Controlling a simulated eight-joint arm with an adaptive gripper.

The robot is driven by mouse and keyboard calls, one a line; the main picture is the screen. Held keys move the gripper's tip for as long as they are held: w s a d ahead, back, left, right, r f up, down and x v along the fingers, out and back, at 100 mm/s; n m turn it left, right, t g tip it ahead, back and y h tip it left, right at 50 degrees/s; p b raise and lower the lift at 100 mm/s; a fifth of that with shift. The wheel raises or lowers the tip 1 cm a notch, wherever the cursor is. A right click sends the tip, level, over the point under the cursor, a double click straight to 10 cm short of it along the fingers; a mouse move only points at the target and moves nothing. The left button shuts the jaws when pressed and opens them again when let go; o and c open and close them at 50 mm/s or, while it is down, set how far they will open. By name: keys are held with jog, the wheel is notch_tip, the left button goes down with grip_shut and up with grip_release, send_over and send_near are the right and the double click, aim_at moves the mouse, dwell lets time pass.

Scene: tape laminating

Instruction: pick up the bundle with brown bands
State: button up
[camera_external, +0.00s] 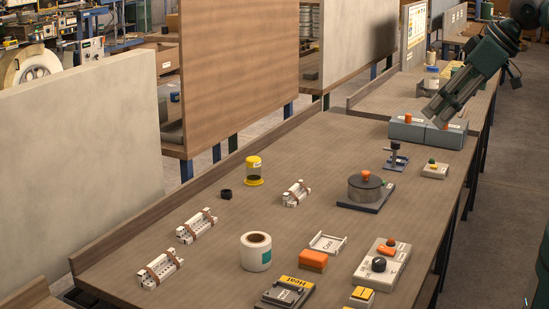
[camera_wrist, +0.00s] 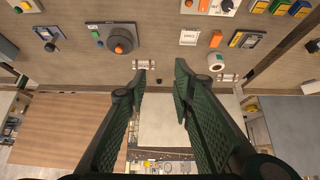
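Three white bundles with brown bands lie on the bench in the external view: one near the middle (camera_external: 296,194), one to the left (camera_external: 197,226), and one at the front left (camera_external: 161,269). The wrist view shows one bundle (camera_wrist: 145,64) just beyond my left fingertip, another (camera_wrist: 228,77) to the right, and one (camera_wrist: 310,88) at the right edge. My gripper (camera_external: 436,115) is high over the far right of the bench, well away from the bundles. In the wrist view my gripper (camera_wrist: 160,72) is open, with nothing between its fingers.
A tape roll (camera_external: 256,251), an orange block (camera_external: 313,260), a grey round device (camera_external: 365,187) and blue-grey boxes (camera_external: 408,128) are nearby. A low ledge (camera_external: 150,226) lines the bench's left edge.

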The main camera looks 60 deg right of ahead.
jog(key=w+a+r+n+g, duration=0.1)
jog(key=w+a+r+n, duration=0.15)
jog(key=w, duration=0.45)
jog(key=w+a+r+n+g, duration=0.1)
jog(key=w+a+r+n, duration=0.2)
jog(key=w, duration=0.5)
jog(key=w+a+f+n+g, duration=0.1)
jog(key=w+a+n, duration=0.1)
jog(key=w+a, duration=0.45)
jog(key=w+a+f+n+g, duration=0.15)
jog(key=w+a, duration=0.25)
jog(key=w, duration=0.5)
jog(key=w+a+f+n+g, duration=0.1)
jog(key=w+a+f+n, duration=0.2)
jog(key=w+a+f, duration=0.3)
jog(key=w+a+f+n+p, duration=0.1)
jog(key=w+a+f+n, duration=0.2)
jog(key=w+a+f, duration=0.3)
jog(key=w+a+f+n+g, duration=0.1)
jog(key=w+a+f+n, duration=0.1)
jog(key=w+a+f, duration=0.5)
jog(key=shift+a+f+n+g, duration=0.35)
jog(key=shift+a+f+n, duration=0.05)
jog(key=shift+a+f, duration=2)
jog(key=shift+w+a+f, duration=0.1)
jog(key=shift+a+f, duration=0.05)
jog(key=shift+f, duration=0.35)
